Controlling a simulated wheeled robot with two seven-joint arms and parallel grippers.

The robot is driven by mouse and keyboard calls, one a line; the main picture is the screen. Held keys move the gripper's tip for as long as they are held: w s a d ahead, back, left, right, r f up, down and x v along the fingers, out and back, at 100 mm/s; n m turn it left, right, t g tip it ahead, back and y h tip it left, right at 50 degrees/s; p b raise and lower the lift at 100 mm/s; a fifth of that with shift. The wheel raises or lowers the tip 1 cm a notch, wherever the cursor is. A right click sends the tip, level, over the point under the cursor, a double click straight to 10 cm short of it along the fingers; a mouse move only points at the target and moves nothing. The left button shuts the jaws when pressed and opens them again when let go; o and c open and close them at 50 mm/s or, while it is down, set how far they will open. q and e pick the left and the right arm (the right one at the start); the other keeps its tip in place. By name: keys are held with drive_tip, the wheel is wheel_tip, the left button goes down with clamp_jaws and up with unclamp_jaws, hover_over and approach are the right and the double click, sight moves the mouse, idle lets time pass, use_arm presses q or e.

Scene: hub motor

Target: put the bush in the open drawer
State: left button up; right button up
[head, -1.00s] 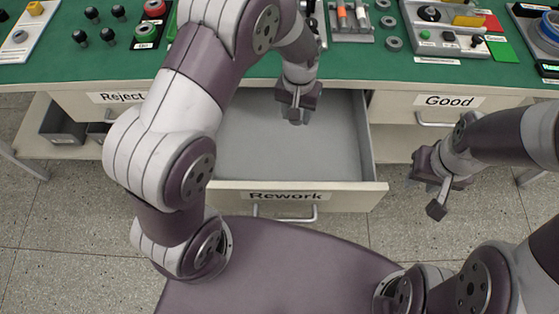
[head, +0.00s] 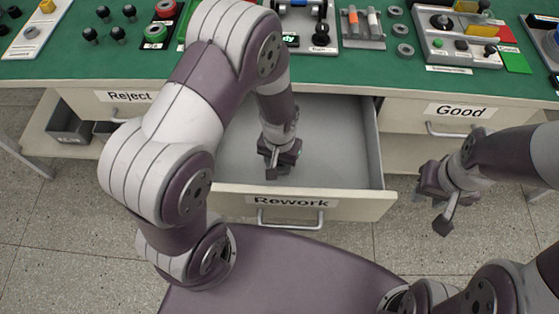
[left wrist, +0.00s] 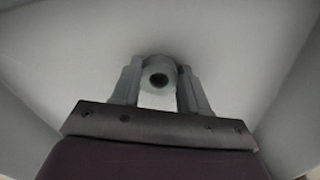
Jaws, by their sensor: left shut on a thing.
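The open drawer (head: 340,150) labelled Rework is pulled out below the table, in the middle of the head view. My left gripper (head: 278,172) is inside the drawer's outline, pointing down, over its grey floor. In the left wrist view my left gripper (left wrist: 160,98) is shut on the bush (left wrist: 160,74), a small grey ring with a dark hole. The bush is hidden by the gripper in the head view. Whether it touches the drawer floor I cannot tell. My right gripper (head: 432,212) hangs to the right of the drawer, with its fingers apart and nothing between them.
The green table (head: 340,66) holds several parts and fixtures, with grey rings (head: 404,50) near its middle. Closed drawers labelled Reject (head: 128,97) and Good (head: 458,111) flank the open one. A grey bin (head: 68,128) sits at the left. The visible drawer floor is empty.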

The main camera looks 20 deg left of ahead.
use_arm(q)
drive_tip(key=o, duration=1.2)
drive_tip(key=shift+f, duration=0.1)
drive_tip(key=s+a+r+p, duration=0.1)
drive_tip(key=s+a+r, duration=0.1)
drive_tip(key=r, duration=0.7)
drive_tip(key=s+a+r+t+p, duration=0.1)
drive_tip(key=s+a+r+p, duration=0.1)
drive_tip(key=r, duration=0.7)
drive_tip(key=shift+s+a+r, duration=0.15)
drive_tip(key=shift+s+r, duration=0.15)
drive_tip(key=shift+s, duration=0.2)
